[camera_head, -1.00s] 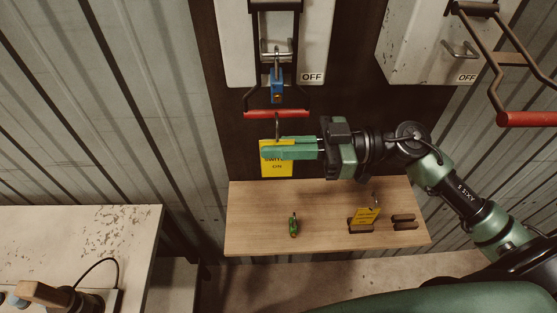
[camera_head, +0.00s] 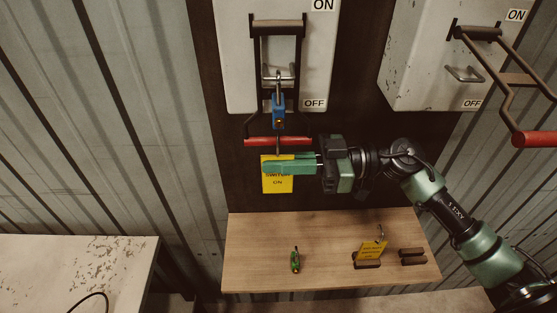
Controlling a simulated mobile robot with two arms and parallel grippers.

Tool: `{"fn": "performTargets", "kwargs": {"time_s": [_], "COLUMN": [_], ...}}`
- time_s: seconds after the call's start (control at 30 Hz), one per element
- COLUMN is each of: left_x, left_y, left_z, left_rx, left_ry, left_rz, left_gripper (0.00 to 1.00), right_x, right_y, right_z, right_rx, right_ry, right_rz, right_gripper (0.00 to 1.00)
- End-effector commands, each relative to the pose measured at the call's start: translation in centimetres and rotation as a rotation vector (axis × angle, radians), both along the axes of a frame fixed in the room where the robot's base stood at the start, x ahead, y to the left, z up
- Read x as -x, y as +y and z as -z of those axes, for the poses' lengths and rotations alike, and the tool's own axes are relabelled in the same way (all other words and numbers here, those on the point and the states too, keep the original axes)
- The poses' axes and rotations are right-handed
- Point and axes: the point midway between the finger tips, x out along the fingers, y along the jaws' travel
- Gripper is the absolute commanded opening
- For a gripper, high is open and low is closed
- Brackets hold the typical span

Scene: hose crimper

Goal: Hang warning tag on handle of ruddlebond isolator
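My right gripper (camera_head: 290,164) is shut on a yellow warning tag (camera_head: 278,184) with dark lettering. The tag hangs upright below the green fingers, which hide its upper part. A thin metal hook rises from the tag to the red handle (camera_head: 262,142) of the left isolator (camera_head: 235,60). I cannot tell whether the hook is around the bar or only in front of it. The handle is down, near the OFF label, and a blue padlock (camera_head: 279,112) hangs above the bar. No name is readable on either isolator. My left gripper is not in view.
A right isolator (camera_head: 420,60) has its own red handle (camera_head: 536,139). A worn white table (camera_head: 70,270) stands at lower left.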

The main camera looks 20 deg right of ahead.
Motion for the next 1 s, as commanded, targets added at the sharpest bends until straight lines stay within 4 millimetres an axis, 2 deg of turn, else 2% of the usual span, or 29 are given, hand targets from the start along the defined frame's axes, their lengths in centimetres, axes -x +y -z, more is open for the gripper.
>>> {"fn": "performTargets", "kwargs": {"time_s": [0.23, 0.3, 0.33, 0.7, 0.77, 1.0], "left_x": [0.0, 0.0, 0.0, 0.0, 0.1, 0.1], "left_y": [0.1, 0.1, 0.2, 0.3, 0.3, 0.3], "left_z": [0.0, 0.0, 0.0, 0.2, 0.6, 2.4], "left_rx": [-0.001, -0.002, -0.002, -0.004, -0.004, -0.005], "left_ry": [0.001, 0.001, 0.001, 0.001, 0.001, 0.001], "left_rz": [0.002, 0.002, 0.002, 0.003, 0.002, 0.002], "left_gripper": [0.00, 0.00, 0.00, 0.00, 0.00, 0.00], "right_x": [0.0, 0.0, 0.0, 0.1, 0.2, 1.4], "right_y": [0.0, 0.0, 0.0, -0.4, -1.0, -4.8], "right_z": [0.1, 0.1, 0.1, 0.2, 0.4, 0.6], "right_rx": [0.000, 0.000, 0.000, 0.002, 0.004, 0.005], "right_ry": [0.000, 0.000, 0.000, 0.001, 0.001, 0.004], "right_rz": [0.000, 0.000, 0.000, 0.001, 0.002, 0.002], "right_gripper": [0.00, 0.22, 0.28, 0.28, 0.28, 0.28]}}
